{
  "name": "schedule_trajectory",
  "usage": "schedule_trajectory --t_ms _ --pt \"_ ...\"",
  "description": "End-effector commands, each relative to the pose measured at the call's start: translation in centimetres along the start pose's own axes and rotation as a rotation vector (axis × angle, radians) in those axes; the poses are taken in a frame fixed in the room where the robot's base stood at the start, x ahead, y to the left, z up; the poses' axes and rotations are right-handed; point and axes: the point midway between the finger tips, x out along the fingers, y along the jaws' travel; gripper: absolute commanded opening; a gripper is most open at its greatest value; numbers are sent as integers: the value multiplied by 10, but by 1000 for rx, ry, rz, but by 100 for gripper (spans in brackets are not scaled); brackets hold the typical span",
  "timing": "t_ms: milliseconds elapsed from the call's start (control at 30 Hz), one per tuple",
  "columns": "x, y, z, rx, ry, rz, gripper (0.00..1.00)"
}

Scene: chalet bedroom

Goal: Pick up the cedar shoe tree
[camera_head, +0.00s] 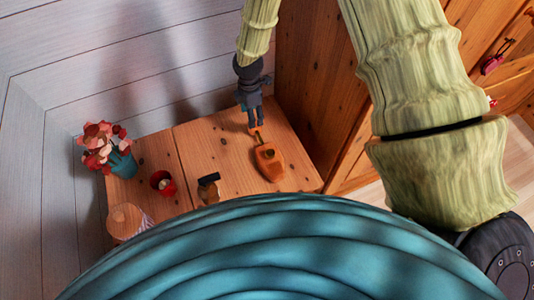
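The cedar shoe tree (268,163) looks like an orange-brown wooden piece with a rounded body and a thin dark stem toward its far end. It lies on the right part of the wooden table top (225,150). My gripper (255,128) is dark grey and points down at the far end of the shoe tree, close to the stem. Its fingers look near each other, but the gap between them is too small to judge. I cannot tell whether they touch the shoe tree.
Left on the table are a red-flowered plant in a teal pot (123,165), a red cup (163,183) and a wooden-topped jar (125,221). A dark-headed item (208,187) stands left of the shoe tree. A teal ribbed curve hides the near edge.

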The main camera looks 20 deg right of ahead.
Motion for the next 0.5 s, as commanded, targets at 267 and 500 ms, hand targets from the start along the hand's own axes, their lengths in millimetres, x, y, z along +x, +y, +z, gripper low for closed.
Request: schedule_trajectory --t_ms 267,500 --pt "16 1 3 0 0 -1 61" --pt "46 2 8 0 -1 -1 61"
